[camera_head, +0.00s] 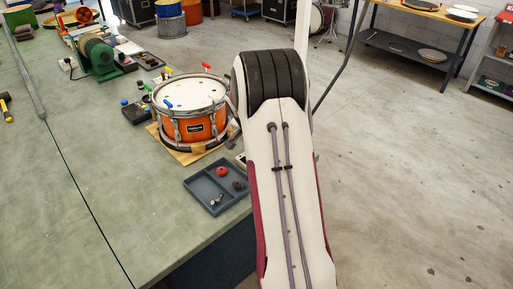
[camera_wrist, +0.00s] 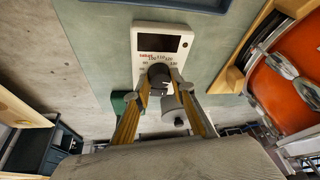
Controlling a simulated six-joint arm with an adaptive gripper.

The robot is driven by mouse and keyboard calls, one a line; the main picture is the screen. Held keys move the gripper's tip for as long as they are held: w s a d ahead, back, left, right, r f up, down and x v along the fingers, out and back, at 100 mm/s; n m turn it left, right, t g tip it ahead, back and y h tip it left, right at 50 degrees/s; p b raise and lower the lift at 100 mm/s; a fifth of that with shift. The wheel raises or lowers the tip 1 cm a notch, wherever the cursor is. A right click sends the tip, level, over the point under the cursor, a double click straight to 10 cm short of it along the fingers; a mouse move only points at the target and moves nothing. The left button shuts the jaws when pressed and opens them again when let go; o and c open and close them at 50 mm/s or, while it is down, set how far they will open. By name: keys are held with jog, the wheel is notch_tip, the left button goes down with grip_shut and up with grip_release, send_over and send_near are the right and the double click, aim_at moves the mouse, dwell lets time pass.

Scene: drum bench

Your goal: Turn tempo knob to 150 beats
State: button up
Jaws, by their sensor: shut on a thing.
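The white tempo box (camera_wrist: 142,43) is in the upper middle of the wrist view, with a dark display window, a small red label and printed numbers too small to read surely. Its dark round tempo knob (camera_wrist: 157,72) sits at the box's near end. My gripper (camera_wrist: 163,84) has its two yellow-sided fingers closed around the knob. A pale mark shows near the knob's lower right, but I cannot tell the exact setting. In the head view my arm hides the gripper and knob; a white edge, likely the box (camera_head: 240,159), shows beside the arm.
An orange drum (camera_head: 190,112) stands on a wooden board left of my arm; it also shows at the right of the wrist view (camera_wrist: 285,95). A grey divided tray (camera_head: 207,194) with small parts lies near the bench edge. The bench's left front (camera_head: 90,190) is clear.

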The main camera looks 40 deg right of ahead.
jog(key=shift+w+m, duration=0.1)
jog(key=shift+m, duration=0.4)
jog(key=o, duration=0.8)
jog(key=shift+o, duration=0.2)
jog(key=shift+r, duration=0.15)
jog(key=v, duration=1.1)
jog(key=shift+a+r, duration=0.25)
jog(key=shift+r, duration=0.1)
jog(key=shift+n, duration=0.4)
